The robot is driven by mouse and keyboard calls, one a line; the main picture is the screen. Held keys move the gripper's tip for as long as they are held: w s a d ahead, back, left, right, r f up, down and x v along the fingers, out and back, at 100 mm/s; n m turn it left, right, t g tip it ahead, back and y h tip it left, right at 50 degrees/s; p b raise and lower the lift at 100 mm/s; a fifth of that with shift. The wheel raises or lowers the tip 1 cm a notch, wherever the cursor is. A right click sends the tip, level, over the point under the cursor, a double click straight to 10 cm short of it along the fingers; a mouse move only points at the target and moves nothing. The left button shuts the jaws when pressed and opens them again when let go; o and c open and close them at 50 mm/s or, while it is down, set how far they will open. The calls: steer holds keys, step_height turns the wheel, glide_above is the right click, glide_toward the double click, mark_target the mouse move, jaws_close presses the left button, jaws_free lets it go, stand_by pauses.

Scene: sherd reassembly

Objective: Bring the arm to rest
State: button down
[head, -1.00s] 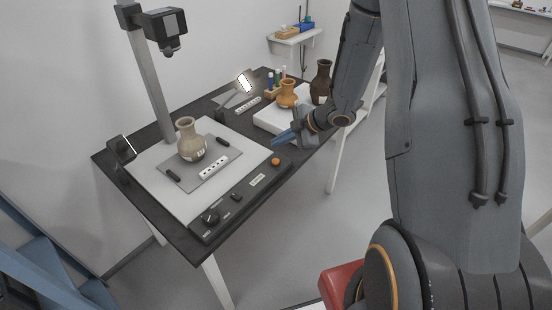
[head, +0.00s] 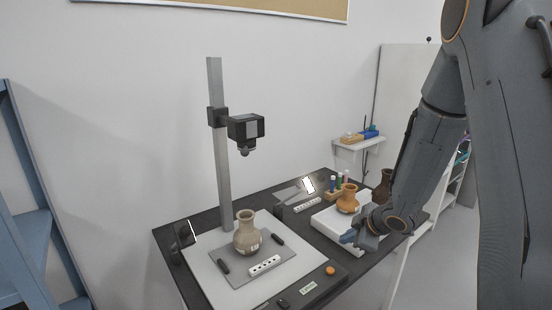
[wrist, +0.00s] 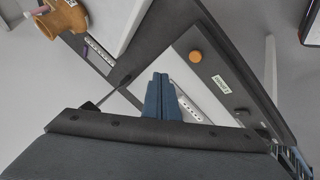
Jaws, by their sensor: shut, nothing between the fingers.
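My gripper (head: 350,237) is at the right in the head view, above the front edge of the dark table (head: 335,283), beside the white block. In the wrist view its blue fingers (wrist: 161,97) are together with nothing between them. The gripper is apart from the vessels. My arm comes down from the upper right and hides part of the table's right end.
A beige vase (head: 247,238) stands on a grey pad under a camera post (head: 219,150). An orange jug (head: 347,199) stands on a white block (head: 328,219), with a dark vase (head: 383,187) behind. An orange knob (wrist: 196,56) shows below the gripper.

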steer(key=s+a+r+m+g+h, duration=0.1)
steer(key=s+a+r+m+g, duration=0.1)
steer(key=s+m, duration=0.5)
steer(key=s+a+r+m+g+h+b, duration=0.1)
steer(key=s+r+m, duration=0.4)
steer(key=s, duration=1.2)
steer(key=m+g+h, duration=0.1)
steer(key=m+g, duration=0.1)
steer(key=shift+s+a+r+g, duration=0.2)
steer(key=shift+s+a+g, duration=0.1)
steer(key=shift+a, duration=0.1)
